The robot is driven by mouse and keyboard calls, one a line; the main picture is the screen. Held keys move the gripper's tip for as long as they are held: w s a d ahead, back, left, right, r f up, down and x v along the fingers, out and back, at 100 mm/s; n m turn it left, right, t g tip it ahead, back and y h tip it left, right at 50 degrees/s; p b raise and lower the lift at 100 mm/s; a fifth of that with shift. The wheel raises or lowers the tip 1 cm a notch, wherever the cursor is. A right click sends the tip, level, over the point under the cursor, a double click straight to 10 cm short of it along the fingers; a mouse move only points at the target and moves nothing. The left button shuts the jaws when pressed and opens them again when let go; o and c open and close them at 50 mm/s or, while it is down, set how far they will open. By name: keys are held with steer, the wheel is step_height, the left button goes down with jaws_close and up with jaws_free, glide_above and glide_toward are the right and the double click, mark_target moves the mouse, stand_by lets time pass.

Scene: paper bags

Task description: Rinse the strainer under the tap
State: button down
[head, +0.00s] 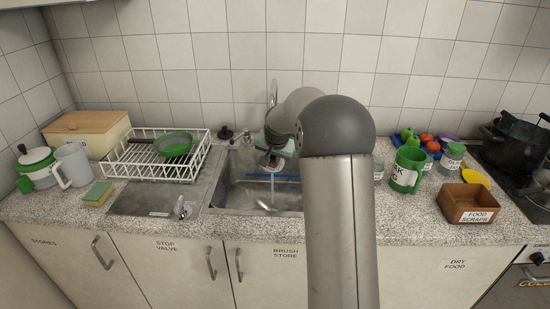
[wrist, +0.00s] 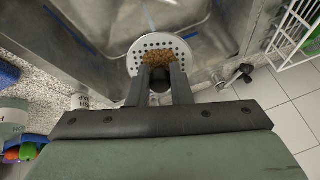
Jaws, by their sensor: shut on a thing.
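The strainer (wrist: 160,43) is a pale round disc with many small holes, seen in the wrist view. Brown crumbs (wrist: 158,58) lie on it near my fingertips. My gripper (wrist: 159,74) is shut on the strainer, at a dark knob between the fingers. In the head view my gripper (head: 271,160) is over the steel sink (head: 235,196), partly hidden by my arm. The tap (head: 272,92) rises behind the sink against the tiles, its lower part hidden by my arm.
A white dish rack (head: 120,165) with a green pan (head: 176,144) stands left of the sink. A stop valve (head: 181,207) is in front of it. Right of my arm are a green mug (head: 407,170) and a brown food scraps box (head: 468,202). Blue strips cross the sink.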

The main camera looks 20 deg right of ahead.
steer(key=shift+w+d+f+p, duration=0.2)
steer(key=shift+w+p, duration=0.1)
steer(key=shift+w, duration=0.65)
steer(key=shift+w+d+f+p, duration=0.15)
steer(key=shift+w+d+p, duration=0.1)
steer(key=shift+w, duration=0.65)
steer(key=shift+w+d+f+p, duration=0.2)
steer(key=shift+w+p, duration=0.1)
steer(key=shift+w, duration=0.65)
steer(key=shift+d, duration=0.15)
steer(key=shift+s+d, duration=0.15)
steer(key=shift+d, duration=0.3)
steer(key=shift+s+a+f+b, duration=0.1)
steer(key=shift+s+a+b, duration=0.05)
steer(key=shift+s+b, duration=0.5)
steer(key=shift+s+a+b, duration=0.25)
steer(key=shift+s+b, duration=0.45)
steer(key=shift+s, duration=0.4)
steer(key=shift+s+a+b, duration=0.3)
steer(key=shift+s+b, duration=0.4)
steer(key=shift+s, duration=0.35)
steer(key=shift+s+a+b, duration=0.25)
steer(key=shift+s+b, duration=0.45)
steer(key=shift+s, duration=0.4)
